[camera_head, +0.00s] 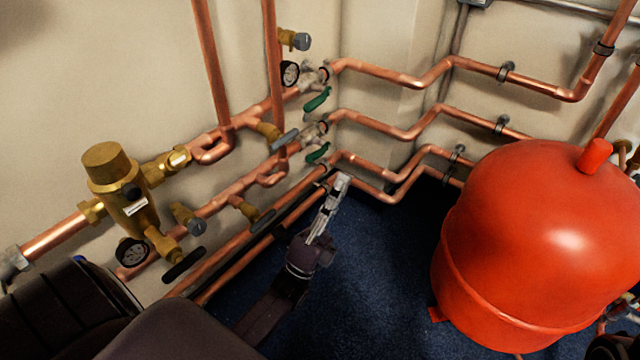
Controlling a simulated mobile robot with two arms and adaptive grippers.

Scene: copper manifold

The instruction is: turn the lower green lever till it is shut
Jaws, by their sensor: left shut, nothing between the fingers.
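The lower green lever (318,153) sits on a valve of the middle copper pipe, slanting up to the right. The upper green lever (317,99) is on the valve above it, also slanted. My left gripper (342,180) reaches up from the bottom of the view. Its fingers are together with nothing between them. The fingertips are below and right of the lower green lever, close to the lower pipes; I cannot tell whether they touch anything. My right gripper is not in view.
A large red tank (545,245) stands at the right. A brass valve body (122,190) with a gauge is on the left wall. Copper pipes (400,132) run along both walls. Blue floor (385,270) is clear between my arm and the tank.

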